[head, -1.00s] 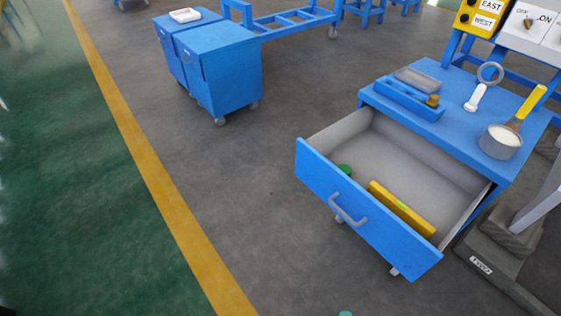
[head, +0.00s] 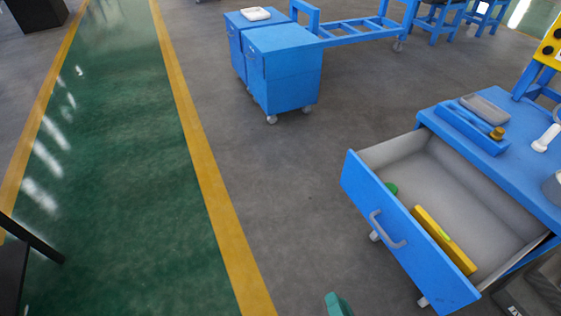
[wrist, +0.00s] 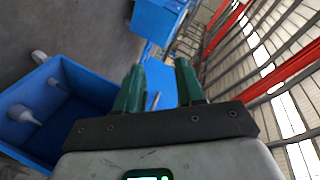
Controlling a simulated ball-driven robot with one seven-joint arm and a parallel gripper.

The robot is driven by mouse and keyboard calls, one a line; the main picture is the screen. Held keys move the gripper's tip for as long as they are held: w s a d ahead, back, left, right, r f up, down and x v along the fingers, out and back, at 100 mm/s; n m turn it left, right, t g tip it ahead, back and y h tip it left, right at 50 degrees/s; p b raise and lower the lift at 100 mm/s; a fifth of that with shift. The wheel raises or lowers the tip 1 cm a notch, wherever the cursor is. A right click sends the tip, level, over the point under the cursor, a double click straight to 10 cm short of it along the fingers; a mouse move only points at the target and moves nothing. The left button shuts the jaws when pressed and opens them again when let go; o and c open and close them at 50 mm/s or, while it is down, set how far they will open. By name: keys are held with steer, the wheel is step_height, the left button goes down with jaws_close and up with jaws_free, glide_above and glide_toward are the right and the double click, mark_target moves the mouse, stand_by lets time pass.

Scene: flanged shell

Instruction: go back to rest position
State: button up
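My gripper (wrist: 158,66) shows in the wrist view as two green fingers standing apart with nothing held between them. A small green part of it (head: 338,304) shows at the bottom edge of the head view, in front of the open drawer. The rest of my arm is hidden in the head view.
A blue drawer cabinet (head: 408,240) at right has its drawer pulled out, holding a yellow bar (head: 444,240) and a green item (head: 391,189). A blue tray (head: 467,129) lies on its top. Blue cabinets (head: 285,75) stand farther back. The green floor lane at left is largely clear.

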steer(key=s+d+r+n+g+h+p, duration=0.2)
steer(key=s+d+n+g, duration=0.7)
steer(key=g, duration=0.5)
steer(key=s+d+r, duration=0.1)
steer(key=s+d, duration=0.1)
steer(key=d, duration=0.1)
steer(key=shift+d+r+p, duration=0.2)
steer(key=shift+d+p, duration=0.2)
